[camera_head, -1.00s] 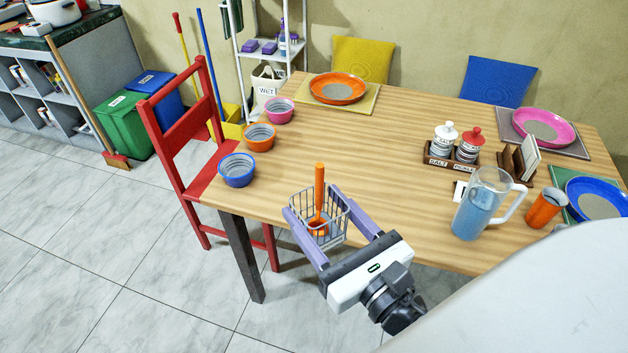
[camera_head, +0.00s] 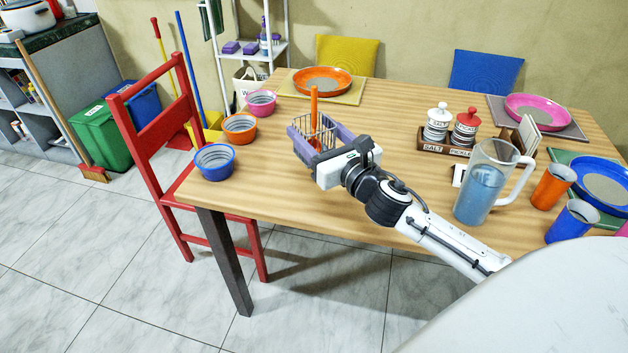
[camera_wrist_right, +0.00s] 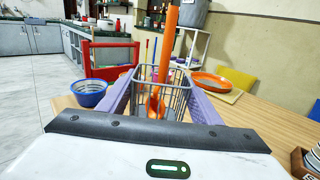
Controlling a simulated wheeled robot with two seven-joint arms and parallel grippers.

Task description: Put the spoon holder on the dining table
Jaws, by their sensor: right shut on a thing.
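The spoon holder (camera_head: 318,132) is a small grey wire basket with an orange spoon (camera_head: 314,105) standing in it. My right gripper (camera_head: 322,138) is shut on the spoon holder, with a purple finger on each side of it. The basket is upright over the left part of the wooden dining table (camera_head: 275,195); I cannot tell whether its base touches the top. In the right wrist view the spoon holder (camera_wrist_right: 178,97) sits between both fingers, its lower part hidden by the gripper body. My left gripper is not in view.
Blue (camera_head: 215,162), orange (camera_head: 240,128) and pink (camera_head: 262,102) bowls line the table's left edge. A water pitcher (camera_head: 484,185), a salt and pepper rack (camera_head: 445,148) and cups stand to the right. A red chair (camera_head: 150,140) is at the left. The table's front left is bare.

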